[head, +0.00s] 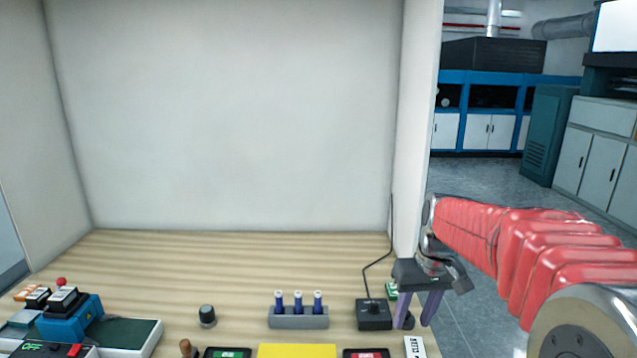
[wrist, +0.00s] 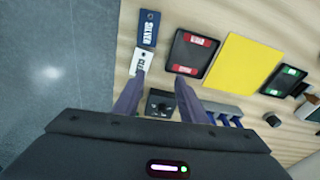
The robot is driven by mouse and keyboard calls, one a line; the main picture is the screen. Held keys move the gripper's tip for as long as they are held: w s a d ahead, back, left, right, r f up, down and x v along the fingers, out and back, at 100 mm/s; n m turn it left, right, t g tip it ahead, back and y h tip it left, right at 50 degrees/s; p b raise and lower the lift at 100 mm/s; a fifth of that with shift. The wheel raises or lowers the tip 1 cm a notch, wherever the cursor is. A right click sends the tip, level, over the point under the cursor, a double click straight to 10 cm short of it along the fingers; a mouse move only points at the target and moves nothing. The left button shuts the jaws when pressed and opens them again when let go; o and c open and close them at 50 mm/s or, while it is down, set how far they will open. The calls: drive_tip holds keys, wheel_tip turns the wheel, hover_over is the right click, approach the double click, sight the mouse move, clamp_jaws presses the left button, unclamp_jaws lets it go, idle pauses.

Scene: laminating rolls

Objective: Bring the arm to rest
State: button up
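My arm, in a red ribbed sleeve, reaches in from the right of the head view. My gripper (head: 418,308) is at the right end of the bench, close to the right wall panel, with its fingers pointing down. In the wrist view my gripper (wrist: 161,78) has its two purple fingers spread apart with nothing between them. The fingertips show over the bench near a white tag (wrist: 141,62) and a black box with a knob (wrist: 160,104). I cannot tell how high they are above the bench.
The wooden bench (head: 230,255) is clear at the back. A grey rack (head: 298,318) holds three blue rolls beside the black knob box (head: 374,315). A yellow sheet (head: 296,351) lies between two black trays in front. A blue device (head: 72,320) stands at left. Open floor lies right.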

drive_tip(key=s+a+r+t, duration=0.1)
drive_tip(key=s+a+t, duration=0.1)
drive_tip(key=s, duration=0.9)
drive_tip(key=s+a+r+m+t, duration=0.1)
drive_tip(key=s+a+t, duration=0.1)
drive_tip(key=s, duration=1)
drive_tip(key=shift+s+h, duration=0.15)
drive_tip(key=shift+h, duration=0.25)
